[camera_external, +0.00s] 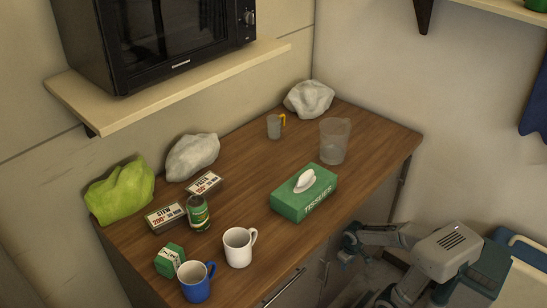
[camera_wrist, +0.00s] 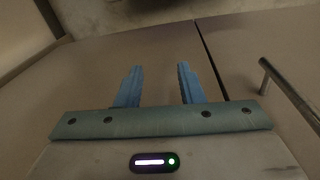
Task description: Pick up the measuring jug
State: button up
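A small clear jug with a yellow-orange handle (camera_external: 273,127) stands upright at the back of the wooden counter, handle to the right. It looks like the measuring jug. A larger clear, handleless-looking container (camera_external: 334,142) stands to its right, nearer the right edge. My gripper (camera_wrist: 159,70) is open and empty in the wrist view, its two blue fingers apart in front of a plain cabinet front. In the external view my arm is low beside the counter's right front, well away from and below the jug. The jug is not in the wrist view.
A green tissue box (camera_external: 290,205) sits mid-counter. White (camera_external: 239,247) and blue (camera_external: 196,283) mugs, a green can (camera_external: 198,213), small boxes and crumpled bags stand left. A shelf with a microwave (camera_external: 160,45) overhangs behind. A cabinet handle (camera_wrist: 288,92) is close to my gripper.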

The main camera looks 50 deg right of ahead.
jog(key=s+d+r+m+g+h+p, duration=0.1)
jog(key=s+d+r+p, duration=0.15)
jog(key=d+p, duration=0.4)
jog(key=s+d+r+m+g+h+p, duration=0.1)
jog(key=s+d+r+p, duration=0.2)
jog(key=d, duration=0.6)
jog(key=s+d+r+m+g+h+p, duration=0.1)
jog(key=s+d+r+m+p, duration=0.15)
jog(key=d+p, duration=0.45)
jog(key=w+d+r+m+t+h+p, duration=0.1)
jog(key=d+r+m+t+p, duration=0.4)
jog(key=r+p, duration=0.75)
jog(key=w+d+r+m+t+h+p, duration=0.1)
jog(key=d+r+m+t+p, duration=0.3)
jog(key=d+r+p, duration=0.65)
jog(key=w+a+r+n+t+p, duration=0.3)
jog(key=w+r+p, duration=0.2)
jog(key=r+p, duration=0.55)
jog(key=w+a+r+n+t+y, duration=0.2)
jog(key=w+a+r+n+y, duration=0.15)
jog(key=a+n, duration=0.2)
jog(key=w+a+r+n+t+y, duration=0.2)
jog(key=w+a+r+n, duration=0.3)
jog(key=a, duration=0.2)
jog(key=x, duration=1.4)
jog(key=shift+a+f, duration=0.25)
grip_shut()
